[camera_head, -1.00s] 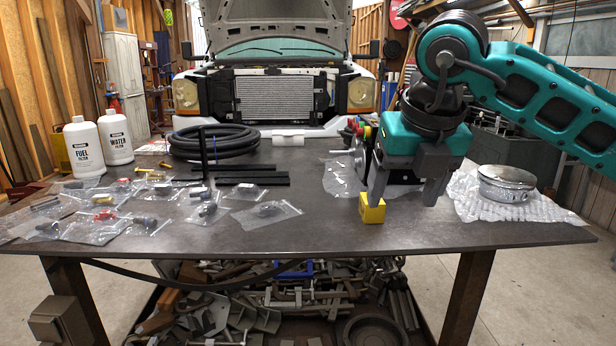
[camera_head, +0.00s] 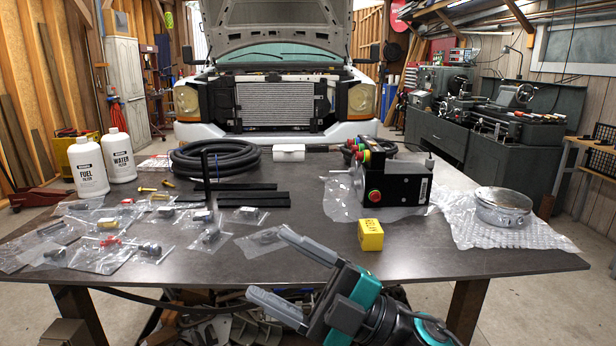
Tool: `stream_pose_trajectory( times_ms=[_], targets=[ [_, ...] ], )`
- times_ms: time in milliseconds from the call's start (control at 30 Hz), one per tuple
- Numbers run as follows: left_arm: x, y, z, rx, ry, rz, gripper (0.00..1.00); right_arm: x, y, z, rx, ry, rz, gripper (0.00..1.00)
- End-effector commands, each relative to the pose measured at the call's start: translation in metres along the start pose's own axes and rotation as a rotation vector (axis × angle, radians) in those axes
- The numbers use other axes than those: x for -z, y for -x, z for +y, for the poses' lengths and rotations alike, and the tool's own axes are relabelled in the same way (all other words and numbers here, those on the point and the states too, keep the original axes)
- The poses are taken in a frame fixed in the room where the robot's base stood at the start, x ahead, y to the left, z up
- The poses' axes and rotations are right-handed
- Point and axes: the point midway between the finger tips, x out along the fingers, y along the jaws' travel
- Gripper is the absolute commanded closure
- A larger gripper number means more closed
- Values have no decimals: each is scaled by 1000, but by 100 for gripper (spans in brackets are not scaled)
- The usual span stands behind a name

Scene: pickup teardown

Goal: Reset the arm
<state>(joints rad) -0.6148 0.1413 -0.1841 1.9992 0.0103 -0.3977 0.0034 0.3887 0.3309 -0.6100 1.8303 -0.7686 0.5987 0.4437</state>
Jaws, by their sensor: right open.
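My right gripper (camera_head: 292,273) is at the bottom middle of the head view, over the table's front edge. Its two grey fingers are spread apart, point to the left, and have nothing between them. The teal arm comes in from the bottom right. My left gripper is not in view. A yellow box (camera_head: 370,235) stands on the dark table (camera_head: 330,228), to the right of and beyond the right gripper, apart from it.
A black device with coloured buttons (camera_head: 397,180) stands behind the yellow box. A metal canister (camera_head: 503,205) sits on bubble wrap at right. Several bagged parts (camera_head: 150,250), white bottles (camera_head: 88,165) and a coiled hose (camera_head: 215,155) occupy the left. A truck (camera_head: 275,100) stands behind.

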Motion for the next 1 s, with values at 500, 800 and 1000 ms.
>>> stream_pose_trajectory(
  times_ms=[500,800,1000],
  targets=[
    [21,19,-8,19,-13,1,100,-75,242,-110,-537,-673,-1099,26],
    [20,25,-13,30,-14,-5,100,-26,337,-194,-539,-924,-1482,26],
    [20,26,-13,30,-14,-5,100,-21,344,-200,-537,-945,-1510,26]
  ],
)
